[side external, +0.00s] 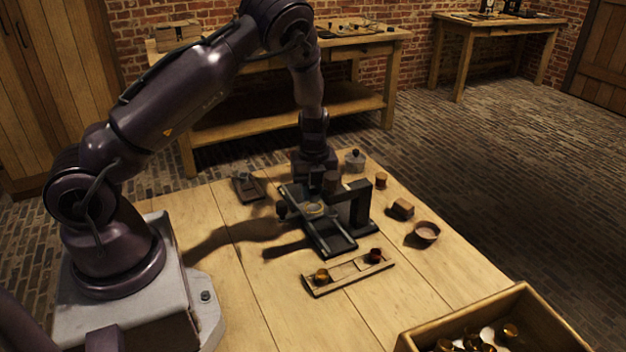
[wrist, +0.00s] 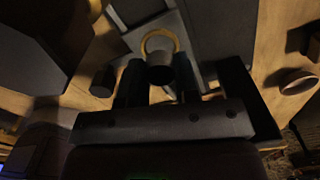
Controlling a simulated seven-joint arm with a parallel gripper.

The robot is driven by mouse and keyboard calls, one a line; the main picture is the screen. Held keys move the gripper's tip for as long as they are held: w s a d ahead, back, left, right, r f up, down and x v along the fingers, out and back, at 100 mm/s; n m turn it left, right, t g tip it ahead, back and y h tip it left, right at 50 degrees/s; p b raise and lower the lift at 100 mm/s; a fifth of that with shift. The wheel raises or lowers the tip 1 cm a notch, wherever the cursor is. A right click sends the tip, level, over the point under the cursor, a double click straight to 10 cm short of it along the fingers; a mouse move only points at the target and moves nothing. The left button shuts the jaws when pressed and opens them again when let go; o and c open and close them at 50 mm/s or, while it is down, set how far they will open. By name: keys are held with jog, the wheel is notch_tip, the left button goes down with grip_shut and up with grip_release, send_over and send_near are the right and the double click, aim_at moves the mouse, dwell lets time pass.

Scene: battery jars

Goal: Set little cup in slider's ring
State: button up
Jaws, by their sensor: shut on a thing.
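My gripper (wrist: 160,82) is shut on the little cup (wrist: 160,73), a small dark cup between the two fingers in the wrist view. The slider's ring (wrist: 160,36), a thin brass-coloured loop, shows just beyond the cup and partly behind it. I cannot tell whether the cup is inside the ring or above it. In the side view my gripper (side external: 318,190) is low over the dark slider fixture (side external: 338,246), and the ring (side external: 316,210) shows just below it. The cup is not clear in the side view.
In front lies a wooden tray (side external: 347,274) with a brass cup (side external: 322,275) and a dark cup (side external: 375,254). To the right are a lidded jar (side external: 355,160), a small cup (side external: 381,180), a block (side external: 402,208) and a bowl (side external: 427,232). A crate (side external: 420,338) stands front right.

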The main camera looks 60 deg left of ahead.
jog(key=shift+f, duration=0.7)
jog(key=shift+r, duration=0.2)
dwell(1.0)
jog(key=shift+r, duration=0.65)
jog(key=shift+f, duration=1.25)
dwell(0.6)
jog(key=shift+r, duration=0.2)
dwell(0.3)
jog(key=shift+r, duration=0.65)
dwell(0.5)
jog(key=o, duration=0.6)
jog(key=shift+r, duration=0.1)
